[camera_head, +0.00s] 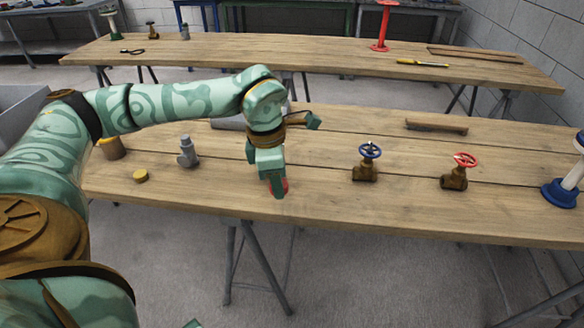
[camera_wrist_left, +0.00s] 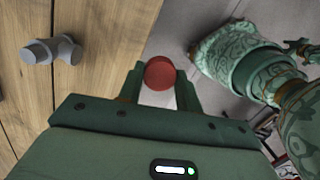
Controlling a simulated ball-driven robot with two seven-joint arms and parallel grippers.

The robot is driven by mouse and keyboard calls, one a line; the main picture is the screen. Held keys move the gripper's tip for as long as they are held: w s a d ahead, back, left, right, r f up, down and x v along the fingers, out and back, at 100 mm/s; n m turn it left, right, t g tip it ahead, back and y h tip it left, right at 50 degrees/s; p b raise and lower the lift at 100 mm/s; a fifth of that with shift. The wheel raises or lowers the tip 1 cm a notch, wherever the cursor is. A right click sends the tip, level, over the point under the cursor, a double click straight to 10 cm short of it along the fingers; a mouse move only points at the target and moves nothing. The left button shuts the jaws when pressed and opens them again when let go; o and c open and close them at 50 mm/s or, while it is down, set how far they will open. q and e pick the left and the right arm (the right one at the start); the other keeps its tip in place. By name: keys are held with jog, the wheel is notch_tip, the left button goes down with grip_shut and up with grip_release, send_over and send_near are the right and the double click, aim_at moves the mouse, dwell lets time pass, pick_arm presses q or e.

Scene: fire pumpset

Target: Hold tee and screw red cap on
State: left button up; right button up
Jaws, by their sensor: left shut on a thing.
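My left gripper (camera_head: 278,187) points down at the front edge of the near bench. It is shut on the red cap (camera_head: 286,184). In the left wrist view the round red cap (camera_wrist_left: 159,73) sits between the two fingertips, with grey floor behind it. The grey tee (camera_head: 187,152) stands on the bench to the left of the gripper, apart from it. The tee also shows at the upper left of the left wrist view (camera_wrist_left: 52,50), with nothing holding it.
A yellow disc (camera_head: 141,176) lies left of the tee. A blue-wheeled valve (camera_head: 367,164) and a red-wheeled valve (camera_head: 458,172) stand to the right. A brown bar (camera_head: 436,126) lies behind them. The bench (camera_head: 320,203) is bare between gripper and blue-wheeled valve.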

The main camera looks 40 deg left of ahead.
pick_arm(q)
jog(key=shift+s+r, duration=0.3)
jog(key=shift+s, duration=0.45)
jog(key=shift+s+r, duration=0.3)
jog(key=shift+s, duration=0.4)
jog(key=s+d+m+g, duration=0.1)
jog(key=d+m, duration=0.5)
jog(key=m, duration=0.7)
jog(key=s+d+m+g+y, duration=0.1)
jog(key=s+d+m, duration=0.3)
jog(key=m, duration=0.9)
jog(key=d, duration=0.2)
jog(key=shift+d+f+m, duration=0.3)
jog(key=shift+d, duration=0.1)
jog(key=shift+a, duration=0.1)
